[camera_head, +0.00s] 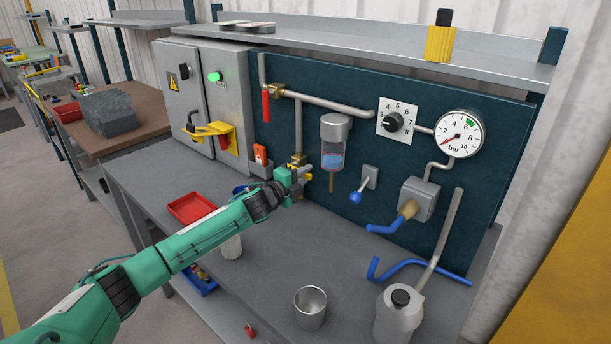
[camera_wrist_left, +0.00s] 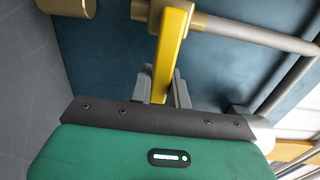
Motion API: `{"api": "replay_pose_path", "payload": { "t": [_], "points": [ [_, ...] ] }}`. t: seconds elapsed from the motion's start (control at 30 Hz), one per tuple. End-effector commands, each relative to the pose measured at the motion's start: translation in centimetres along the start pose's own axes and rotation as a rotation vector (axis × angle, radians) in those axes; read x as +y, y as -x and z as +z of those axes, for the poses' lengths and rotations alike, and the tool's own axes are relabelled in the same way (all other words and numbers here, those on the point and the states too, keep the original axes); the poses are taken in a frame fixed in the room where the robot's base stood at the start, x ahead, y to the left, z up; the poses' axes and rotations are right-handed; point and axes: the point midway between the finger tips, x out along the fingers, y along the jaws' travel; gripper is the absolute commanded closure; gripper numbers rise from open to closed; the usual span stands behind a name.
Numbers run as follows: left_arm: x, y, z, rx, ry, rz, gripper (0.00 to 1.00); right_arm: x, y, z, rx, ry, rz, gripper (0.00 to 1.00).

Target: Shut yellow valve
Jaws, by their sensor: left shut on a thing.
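The yellow valve has a flat yellow lever (camera_wrist_left: 170,50) on a brass body (camera_wrist_left: 205,18), seen close up in the wrist view. The lever stands roughly crosswise to the grey pipe there. In the head view the brass body (camera_head: 298,160) sits at the lower end of a vertical pipe on the dark panel, and the lever is mostly hidden by my gripper. My left gripper (camera_head: 297,181) is at the valve; its fingers (camera_wrist_left: 160,88) are shut on the lever in the wrist view. My right gripper is not in view.
A red-handled valve (camera_head: 266,105) is above left, and a glass bowl filter (camera_head: 333,145) is to the right. A gauge (camera_head: 458,134) and blue levers (camera_head: 385,228) are further right. A metal cup (camera_head: 310,307), bottle (camera_head: 398,314) and red tray (camera_head: 192,208) stand on the bench.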

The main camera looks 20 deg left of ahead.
Motion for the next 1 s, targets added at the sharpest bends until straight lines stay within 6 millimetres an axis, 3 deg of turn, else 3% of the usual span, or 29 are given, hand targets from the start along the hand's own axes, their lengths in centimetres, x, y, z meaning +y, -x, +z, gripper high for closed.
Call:
{"api": "replay_pose_path", "payload": {
  "t": [0.03, 0.13, 0.57, 1.0],
  "points": [
    [0.3, 0.0, -0.1, 0.002, -0.003, 0.003, 0.80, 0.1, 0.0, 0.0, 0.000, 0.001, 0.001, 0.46],
    [0.2, 0.0, -0.1, 0.001, -0.002, 0.003, 0.60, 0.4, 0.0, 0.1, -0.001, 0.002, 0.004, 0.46],
    [0.4, 0.8, 0.0, -0.001, 0.000, 0.004, 0.60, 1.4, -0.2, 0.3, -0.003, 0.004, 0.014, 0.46],
    [0.5, 8.2, -0.1, 0.001, -0.001, 0.004, 0.60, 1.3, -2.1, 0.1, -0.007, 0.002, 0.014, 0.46]
  ]
}}
